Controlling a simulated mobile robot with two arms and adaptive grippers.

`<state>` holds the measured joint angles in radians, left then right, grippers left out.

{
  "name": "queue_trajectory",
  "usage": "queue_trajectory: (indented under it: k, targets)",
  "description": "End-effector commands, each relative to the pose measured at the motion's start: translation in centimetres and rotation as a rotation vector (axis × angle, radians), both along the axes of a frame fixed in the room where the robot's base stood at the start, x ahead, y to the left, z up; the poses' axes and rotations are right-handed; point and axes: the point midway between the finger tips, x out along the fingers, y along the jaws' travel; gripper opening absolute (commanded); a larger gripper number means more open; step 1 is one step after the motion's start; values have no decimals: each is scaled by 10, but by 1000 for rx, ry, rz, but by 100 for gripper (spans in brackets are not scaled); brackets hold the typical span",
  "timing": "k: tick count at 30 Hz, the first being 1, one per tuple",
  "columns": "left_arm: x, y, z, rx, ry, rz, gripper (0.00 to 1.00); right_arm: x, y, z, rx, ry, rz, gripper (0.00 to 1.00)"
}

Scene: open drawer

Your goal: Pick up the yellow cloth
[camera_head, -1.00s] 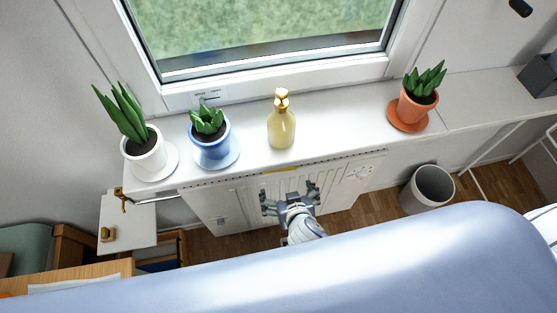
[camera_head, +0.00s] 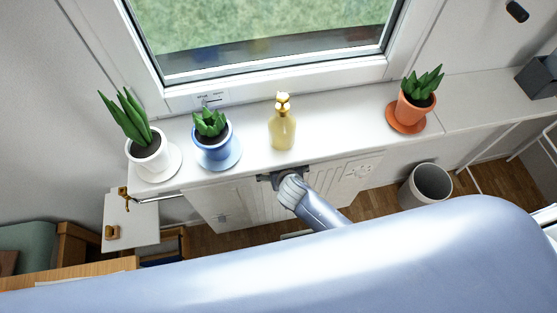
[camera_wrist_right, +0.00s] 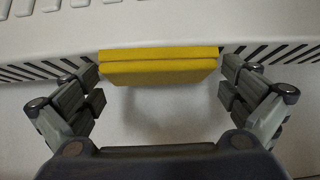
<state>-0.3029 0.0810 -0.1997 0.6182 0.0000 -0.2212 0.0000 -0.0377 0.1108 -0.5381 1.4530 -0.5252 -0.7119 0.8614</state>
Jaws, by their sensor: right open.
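The yellow cloth (camera_wrist_right: 160,70) shows in the right wrist view as a folded, flat-edged piece at the slotted top edge of the white radiator. My right gripper (camera_wrist_right: 160,92) is open, with one finger on each side of the cloth. The fingers look close to the cloth's two ends, and I cannot tell whether they touch it. In the head view my right gripper (camera_head: 283,177) is at the radiator's top edge, just below the windowsill, and I cannot make out the cloth there. My left gripper is not in view.
On the windowsill (camera_head: 340,125) above stand a yellow soap bottle (camera_head: 282,130), a blue potted plant (camera_head: 212,140), a white potted plant (camera_head: 148,155) and an orange potted plant (camera_head: 415,105). A white bin (camera_head: 425,188) stands on the floor at right.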

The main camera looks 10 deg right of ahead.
Motion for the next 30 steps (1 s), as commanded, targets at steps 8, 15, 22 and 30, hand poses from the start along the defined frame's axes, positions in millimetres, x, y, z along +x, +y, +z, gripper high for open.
queue_trajectory:
  k: [8,15,22,30]
  targets:
    - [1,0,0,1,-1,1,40,0,0,-1,0,0,0,89]
    - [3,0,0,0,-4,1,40,0,0,-1,0,0,0,72]
    - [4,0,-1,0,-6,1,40,0,0,-1,0,0,0,72]
    - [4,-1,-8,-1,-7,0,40,-9,1,3,1,2,1,72]
